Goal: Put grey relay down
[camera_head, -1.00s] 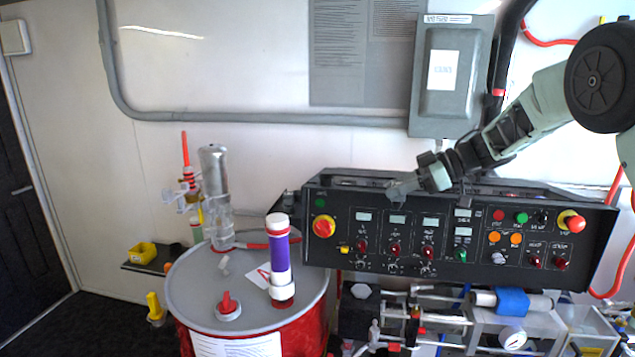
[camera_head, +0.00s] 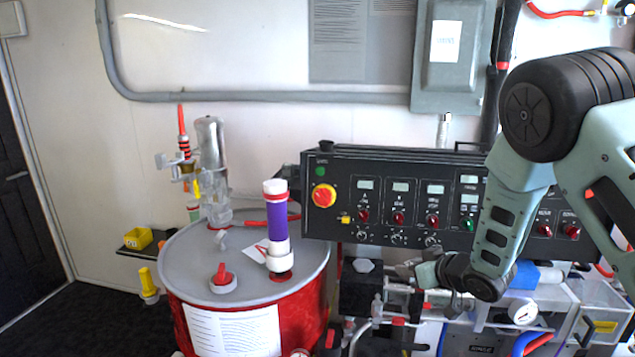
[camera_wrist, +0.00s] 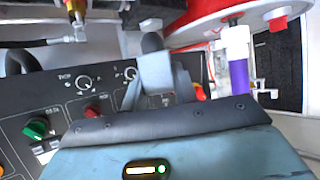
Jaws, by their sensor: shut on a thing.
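My gripper (camera_head: 420,270) is low in front of the control panel's lower edge, pointing left in the head view. In the wrist view my gripper (camera_wrist: 158,88) is shut on the grey relay (camera_wrist: 155,68), a small grey block with a dark rounded part at its far end. The relay is held clear of the panel face as far as I can tell. In the head view the relay is too small and too close to the fingers to make out clearly.
The black control panel (camera_head: 385,205) with knobs and buttons stands behind my gripper. Pipes and fittings (camera_head: 400,320) crowd the space below it. A red drum (camera_head: 178,268) with a purple tube (camera_head: 277,217) on its lid stands left. A grey box (camera_head: 450,85) hangs above.

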